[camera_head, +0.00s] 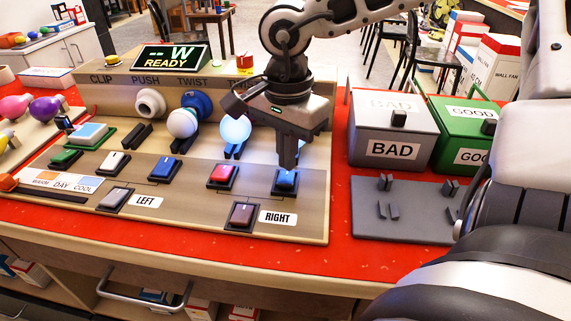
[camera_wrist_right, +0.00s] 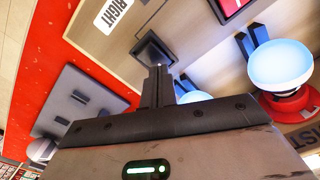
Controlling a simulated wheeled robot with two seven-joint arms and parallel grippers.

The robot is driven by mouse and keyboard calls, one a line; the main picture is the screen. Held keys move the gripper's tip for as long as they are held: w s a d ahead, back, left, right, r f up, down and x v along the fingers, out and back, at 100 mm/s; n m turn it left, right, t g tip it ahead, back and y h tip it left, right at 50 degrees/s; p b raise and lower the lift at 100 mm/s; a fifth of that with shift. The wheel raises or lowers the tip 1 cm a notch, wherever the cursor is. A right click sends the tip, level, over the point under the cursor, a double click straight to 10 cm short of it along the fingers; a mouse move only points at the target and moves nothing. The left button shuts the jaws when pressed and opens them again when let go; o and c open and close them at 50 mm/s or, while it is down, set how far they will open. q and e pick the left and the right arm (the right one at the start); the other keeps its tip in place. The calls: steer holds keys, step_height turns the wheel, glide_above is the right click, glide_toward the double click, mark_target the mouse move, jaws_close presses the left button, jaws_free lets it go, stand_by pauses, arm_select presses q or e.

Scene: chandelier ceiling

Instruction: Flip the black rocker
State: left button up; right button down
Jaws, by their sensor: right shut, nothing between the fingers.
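The black rocker (camera_head: 286,181) is at the right end of the upper rocker row on the sloped board; its top has a bluish sheen in the head view. In the right wrist view the dark rocker (camera_wrist_right: 150,49) sits in a square frame just beyond the fingertips. My right gripper (camera_head: 287,166) points down with its fingers together and empty, directly over this rocker. Its tips (camera_wrist_right: 159,70) appear at or just above the rocker's surface; whether they touch I cannot tell. The fingers hide part of the rocker. My left gripper is not in view.
A red rocker (camera_head: 222,175) and a blue rocker (camera_head: 165,169) lie left of it. A brownish rocker (camera_head: 241,214) sits below, beside the RIGHT label (camera_head: 278,218). A bulb (camera_head: 235,130) glows behind. A grey BAD bin (camera_head: 393,130) and grey tray (camera_head: 400,222) stand right.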

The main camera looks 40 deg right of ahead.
mark_target(287, 174)
step_height(287, 174, up, 6)
steer(key=p, duration=0.3)
steer(key=shift+f, duration=0.15)
stand_by(0.5)
